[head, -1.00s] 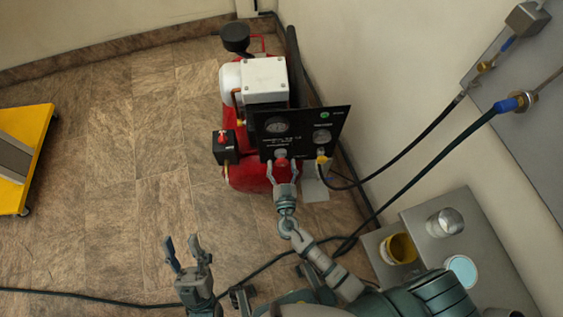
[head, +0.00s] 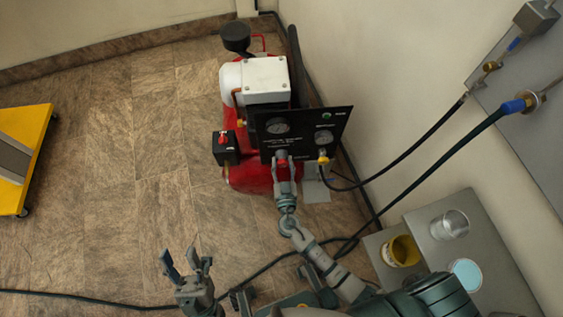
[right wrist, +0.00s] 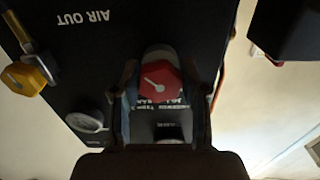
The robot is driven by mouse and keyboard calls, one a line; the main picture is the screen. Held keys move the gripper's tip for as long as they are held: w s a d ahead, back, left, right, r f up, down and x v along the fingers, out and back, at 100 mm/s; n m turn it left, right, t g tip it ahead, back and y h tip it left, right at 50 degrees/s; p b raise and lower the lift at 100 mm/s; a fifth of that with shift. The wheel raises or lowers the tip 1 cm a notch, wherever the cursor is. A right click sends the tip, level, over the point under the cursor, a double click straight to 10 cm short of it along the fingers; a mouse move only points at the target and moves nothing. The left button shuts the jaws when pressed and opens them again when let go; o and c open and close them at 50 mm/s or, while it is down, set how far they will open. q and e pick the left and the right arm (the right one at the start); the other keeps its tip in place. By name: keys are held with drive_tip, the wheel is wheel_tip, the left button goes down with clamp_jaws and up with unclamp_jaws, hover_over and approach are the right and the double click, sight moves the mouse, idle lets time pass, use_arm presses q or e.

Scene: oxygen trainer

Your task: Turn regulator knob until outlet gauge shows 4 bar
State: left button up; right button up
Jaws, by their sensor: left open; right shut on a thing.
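The red regulator knob (right wrist: 161,82) with a pale pointer mark sits on the black panel (right wrist: 100,60) and fills the space between my right gripper's fingers in the right wrist view. In the head view my right gripper (head: 284,160) is shut on the red knob at the panel's lower edge, and its fingers partly hide the knob. Two round gauges are on the panel, a left gauge (head: 278,126) and a right gauge (head: 323,137). Their needles are too small to read. My left gripper (head: 187,264) is open and empty above the floor, well away from the panel.
A red compressor (head: 250,178) stands behind the panel. A yellow valve (right wrist: 30,75) is beside the AIR OUT label, and black hoses run to the wall. A metal bench (head: 480,255) with cans is at right, a yellow cart (head: 35,125) at left.

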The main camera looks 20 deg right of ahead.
idle(0.3)
drive_tip(key=o, duration=1.1)
drive_tip(key=shift+o, duration=0.2)
drive_tip(key=v, duration=1.2)
